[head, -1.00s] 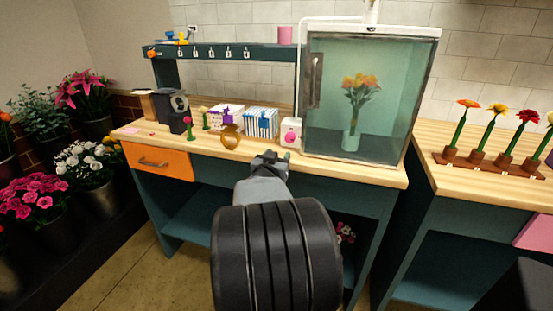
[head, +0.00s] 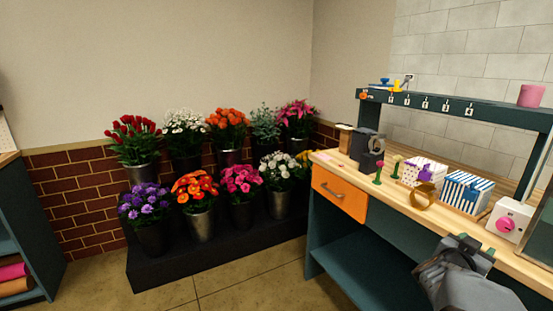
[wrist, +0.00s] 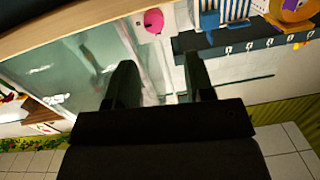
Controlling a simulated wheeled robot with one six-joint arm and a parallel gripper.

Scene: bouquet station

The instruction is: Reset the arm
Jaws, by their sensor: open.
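My gripper (head: 462,250) shows at the lower right of the head view, in front of the wooden workbench (head: 384,201). In the wrist view its two dark fingers (wrist: 158,82) are apart with nothing between them. Past the fingers, that view shows the bench things tilted: a white box with a pink disc (wrist: 154,21), a blue-striped box (wrist: 224,12) and the glass cabinet (wrist: 60,62). The gripper touches none of these as far as I can see.
Several flower buckets stand on a dark stepped stand (head: 170,268) at the left. The bench has an orange drawer (head: 339,193), a gold ring (head: 423,196) and a striped box (head: 465,192). A teal shelf unit (head: 25,230) is at the far left. The tiled floor between is clear.

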